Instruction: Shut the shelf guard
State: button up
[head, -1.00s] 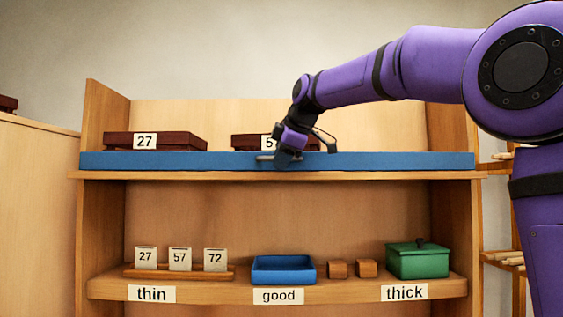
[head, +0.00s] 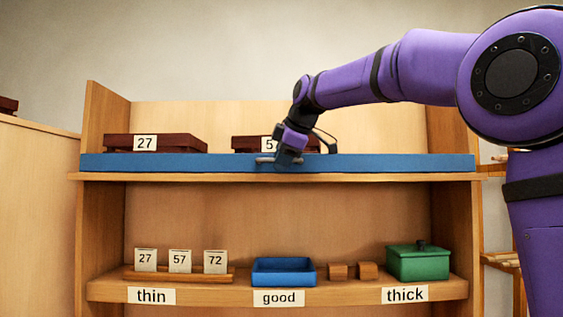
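The shelf guard (head: 400,163) is a long blue bar. It stands upright along the front edge of the upper shelf (head: 400,177) and spans nearly the whole width between the side panels. My gripper (head: 279,160) is at the middle of the guard, in front of its face, pointing down. A small grey bar-like part shows there against the blue; I cannot tell if it is a handle or a finger. The fingertips are too small and dark to see whether they are apart or closed.
Two dark red boxes lie behind the guard, one marked 27 (head: 180,145), the other (head: 245,144) partly hidden by my gripper. Below are numbered cards (head: 180,261), a blue tray (head: 284,271), small wooden blocks (head: 338,271) and a green lidded box (head: 418,264).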

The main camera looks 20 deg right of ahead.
jog(key=v, duration=1)
jog(key=shift+s+r, duration=0.15)
jog(key=shift+r, duration=0.1)
jog(key=shift+d+f, duration=0.1)
jog(key=s+d+f+m+g+h, duration=0.1)
jog(key=s+d+f+m, duration=0.1)
jog(key=s+f+m, duration=0.6)
jog(key=s+d+f+m+g+h, duration=0.1)
jog(key=s+f+m, duration=0.6)
jog(key=s+f, duration=1.5)
notch_tip(320, 180, down, 6)
jog(key=shift+d+r+m+h, duration=0.15)
jog(key=shift+d+m+h, duration=0.2)
jog(key=shift+d, duration=0.3)
